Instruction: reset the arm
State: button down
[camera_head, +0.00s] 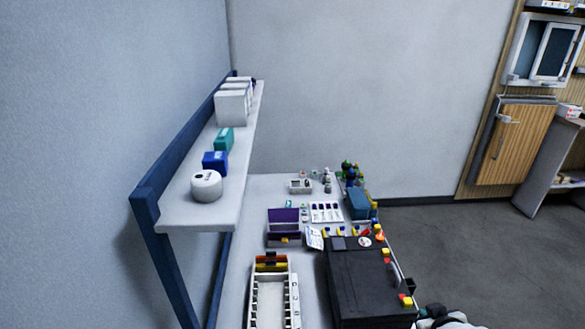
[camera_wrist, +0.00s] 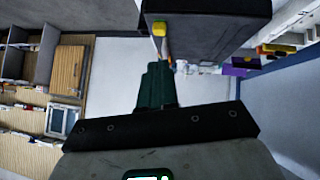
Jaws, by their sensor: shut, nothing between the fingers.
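My gripper (camera_wrist: 157,72) shows in the wrist view as two dark green fingers pressed together, shut and empty. It points up in that picture, with a large black box-shaped device close beyond and to the right (camera_wrist: 225,22). I cannot tell the exact gap between them. In the head view the same black device (camera_head: 368,285) stands on the front right of the white table, with yellow and red parts along its edge. A small part of my arm shows at the bottom edge, right of the device. The gripper fingers are not clearly visible there.
The white table (camera_head: 258,190) carries a white rack (camera_head: 269,300), a purple box (camera_head: 284,222), vials and a blue box (camera_head: 358,204). A shelf (camera_head: 205,213) with boxes and a white round container (camera_head: 206,185) stands left. Grey floor (camera_head: 440,235) is clear to the right.

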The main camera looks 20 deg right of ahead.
jog(key=s+a+f+n+g+y, duration=0.1)
jog(key=s+a+f+g+y, duration=0.1)
jog(key=s+a, duration=0.6)
jog(key=s+a+f+n+g+y, duration=0.1)
jog(key=s+a+f+g+y, duration=0.1)
jog(key=s+a+g, duration=0.3)
jog(key=s+a, duration=0.4)
jog(key=s, duration=0.2)
jog(key=shift+s+f+y, duration=0.25)
jog(key=shift+s+y, duration=0.05)
jog(key=shift+s, duration=0.05)
